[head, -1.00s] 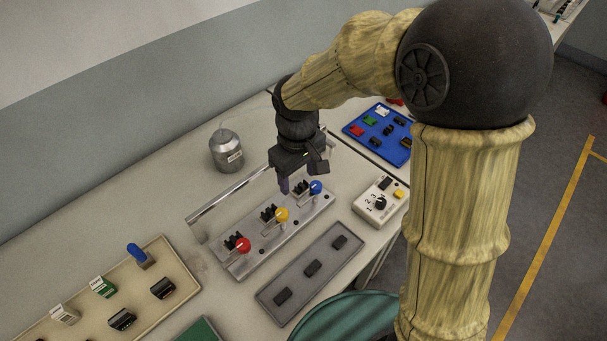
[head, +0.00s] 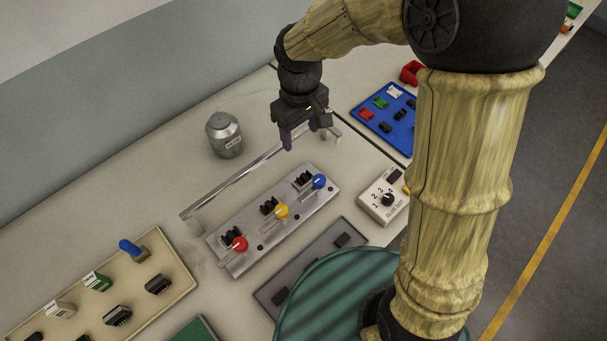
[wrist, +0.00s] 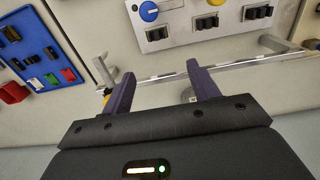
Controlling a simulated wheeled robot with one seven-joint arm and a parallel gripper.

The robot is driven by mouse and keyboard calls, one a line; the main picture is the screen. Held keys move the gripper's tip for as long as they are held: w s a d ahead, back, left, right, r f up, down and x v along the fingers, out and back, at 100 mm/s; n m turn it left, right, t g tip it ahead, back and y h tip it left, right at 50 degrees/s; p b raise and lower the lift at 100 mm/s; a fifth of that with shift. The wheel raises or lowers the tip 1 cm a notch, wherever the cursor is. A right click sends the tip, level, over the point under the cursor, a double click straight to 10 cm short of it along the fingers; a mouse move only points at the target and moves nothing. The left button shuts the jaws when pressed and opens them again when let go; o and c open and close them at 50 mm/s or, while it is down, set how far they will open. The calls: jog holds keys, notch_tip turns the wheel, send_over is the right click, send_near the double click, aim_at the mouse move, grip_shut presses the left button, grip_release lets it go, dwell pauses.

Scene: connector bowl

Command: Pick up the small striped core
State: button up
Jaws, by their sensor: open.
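I cannot make out a small striped core in either view. My gripper (head: 306,142) is open, fingers pointing down, above the bench near the far right end of a metal rail. In the wrist view my gripper (wrist: 161,73) has nothing between its two dark purple fingers, and the rail (wrist: 226,66) crosses behind them. A small yellow thing (wrist: 104,93) shows beside the left finger there, partly hidden; I cannot tell what it is.
A lever panel (head: 272,218) with red, yellow and blue knobs stands before the rail. A silver jar (head: 224,136) stands behind it. A blue tray (head: 374,133), a selector box (head: 382,208), a grey plate (head: 322,250) and a tan tray (head: 168,252) surround it.

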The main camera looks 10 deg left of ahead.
jog(key=p, duration=0.1)
send_over(303, 175)
jog(key=f, duration=1.1)
jog(key=shift+s+a+f, duration=0.2)
jog(key=shift+s+f, duration=0.1)
jog(key=shift+f, duration=0.3)
jog(key=shift+w+d+f+p, duration=0.15)
jog(key=shift+f+p, duration=0.2)
jog(key=shift+f, duration=0.95)
jog(key=shift+w+f+p, duration=0.15)
jog(key=shift+f+p, duration=0.15)
jog(key=shift+f, duration=1)
jog(key=shift+c, duration=0.2)
jog(key=c, duration=1)
